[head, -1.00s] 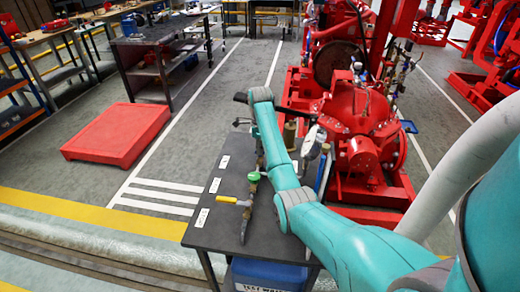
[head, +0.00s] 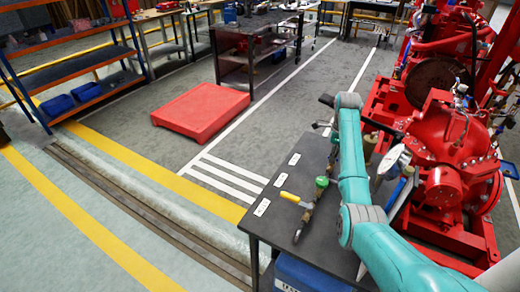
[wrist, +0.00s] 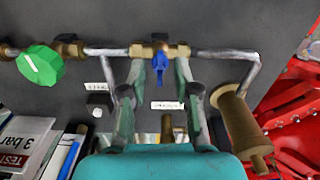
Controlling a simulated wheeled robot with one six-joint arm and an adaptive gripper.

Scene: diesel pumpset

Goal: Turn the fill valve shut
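In the wrist view, a small valve with a blue handle (wrist: 159,66) sits in a brass body (wrist: 160,50) on a horizontal grey pipe. The blue handle points down in the picture, across the pipe. My gripper (wrist: 158,78) is open, with one finger on each side of the handle and visible gaps. A green knob valve (wrist: 40,65) is at the left of the same pipe line. In the head view, the green knob (head: 322,182) and a yellow lever (head: 291,197) show on the dark bench. The labels are too small to read, so I cannot tell which is the fill valve.
A brass cylindrical fitting (wrist: 237,110) hangs from the pipe at the right. A test card (wrist: 22,142) lies at lower left. The red pumpset (head: 455,150) stands right of the bench (head: 268,222).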

